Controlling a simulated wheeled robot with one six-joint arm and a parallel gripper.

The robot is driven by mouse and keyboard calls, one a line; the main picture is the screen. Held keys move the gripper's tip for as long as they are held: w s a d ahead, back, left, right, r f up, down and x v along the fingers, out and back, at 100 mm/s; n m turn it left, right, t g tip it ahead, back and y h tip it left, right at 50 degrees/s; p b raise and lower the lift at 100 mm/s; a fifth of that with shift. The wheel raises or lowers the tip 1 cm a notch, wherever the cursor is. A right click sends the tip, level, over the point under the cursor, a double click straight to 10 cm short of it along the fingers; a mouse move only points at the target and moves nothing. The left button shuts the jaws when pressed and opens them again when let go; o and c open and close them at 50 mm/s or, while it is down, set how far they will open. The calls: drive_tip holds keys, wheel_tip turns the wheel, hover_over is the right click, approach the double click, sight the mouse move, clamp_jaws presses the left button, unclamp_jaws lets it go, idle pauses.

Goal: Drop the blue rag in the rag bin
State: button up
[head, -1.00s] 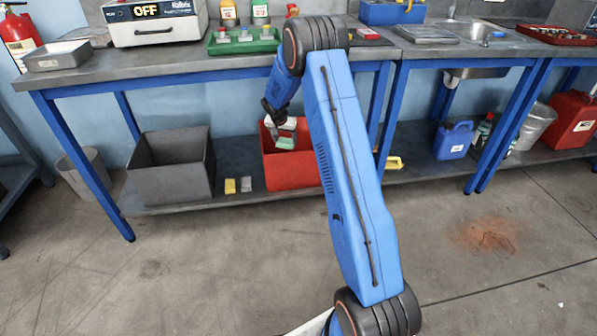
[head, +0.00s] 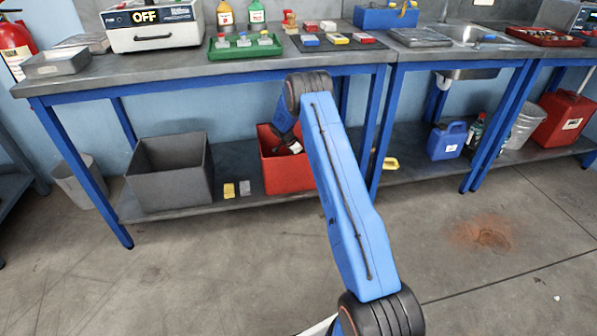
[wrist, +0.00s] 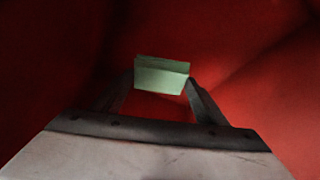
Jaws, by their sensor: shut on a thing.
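My gripper (wrist: 160,84) is shut on a pale green, flat-sided thing (wrist: 162,72). It looks green rather than blue, and I cannot tell if it is the rag. In the head view my gripper (head: 291,143) reaches down into the red bin (head: 289,177) on the lower shelf, and its fingertips and the held thing are hidden there. In the wrist view red walls surround the gripper. The bin's floor is dim, and I cannot tell whether the held thing touches it. No label shows on the red bin.
A grey open bin (head: 170,185) stands left of the red bin. Small yellow (head: 229,190) and grey (head: 244,188) blocks lie between them. The bench top (head: 230,76) is above, with a green tray (head: 243,50). A blue jug (head: 448,140) stands to the right.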

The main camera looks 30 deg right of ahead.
drive_tip(key=shift+f, duration=3.15)
drive_tip(key=shift+f, duration=0.15)
drive_tip(key=o, duration=1)
drive_tip(key=v, duration=1.2)
